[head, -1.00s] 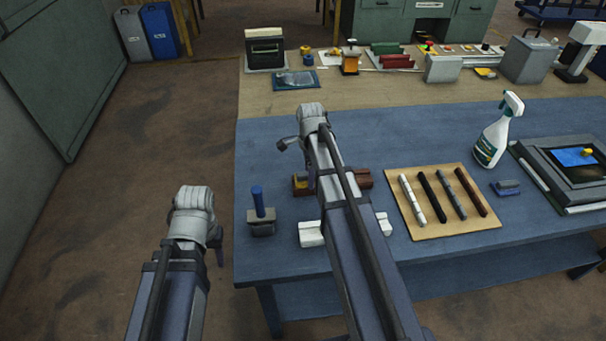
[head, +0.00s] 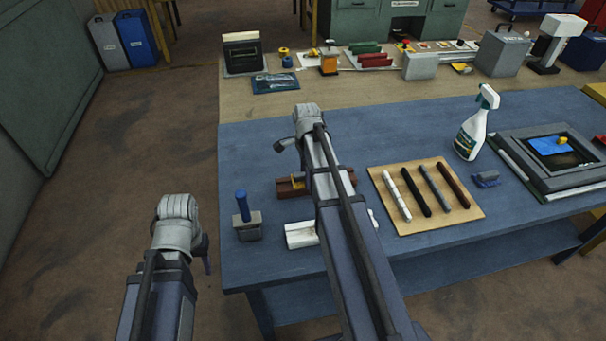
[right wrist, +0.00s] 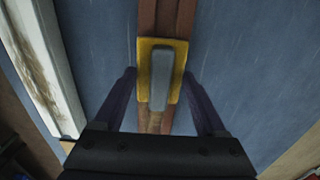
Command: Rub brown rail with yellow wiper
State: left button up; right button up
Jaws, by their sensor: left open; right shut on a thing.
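The brown rail (head: 285,190) lies on the blue bench top, its middle hidden behind my right arm in the head view. In the right wrist view the rail (right wrist: 170,18) runs up the picture. The yellow wiper (right wrist: 143,58), with a grey handle, sits on the rail there. My right gripper (right wrist: 160,75) is shut on the wiper, a finger on each side. My left gripper (head: 206,255) is open and empty, off the bench's left edge, mostly hidden by its arm.
A white rail (head: 301,234) with a brown stain (right wrist: 32,62) lies parallel and near. A blue-handled tool (head: 242,215) stands left of it. A board with several sticks (head: 440,220), a spray bottle (head: 473,130) and a grey frame (head: 510,150) are to the right.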

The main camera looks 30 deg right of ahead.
jog(key=shift+s+d, duration=0.2)
jog(key=shift+d, duration=0.7)
jog(key=shift+s+d, duration=0.2)
jog(key=shift+d, duration=0.7)
jog(key=shift+s+d, duration=0.25)
jog(key=shift+d, duration=0.6)
jog(key=shift+s+d, duration=0.2)
jog(key=shift+d, duration=0.6)
jog(key=shift+s+d, duration=0.2)
jog(key=shift+d, duration=0.7)
jog(key=shift+s+d, duration=0.2)
jog(key=shift+d, duration=0.65)
jog(key=shift+s+d, duration=0.25)
jog(key=shift+d, duration=0.55)
jog(key=shift+s+d, duration=0.2)
jog(key=shift+d, duration=0.55)
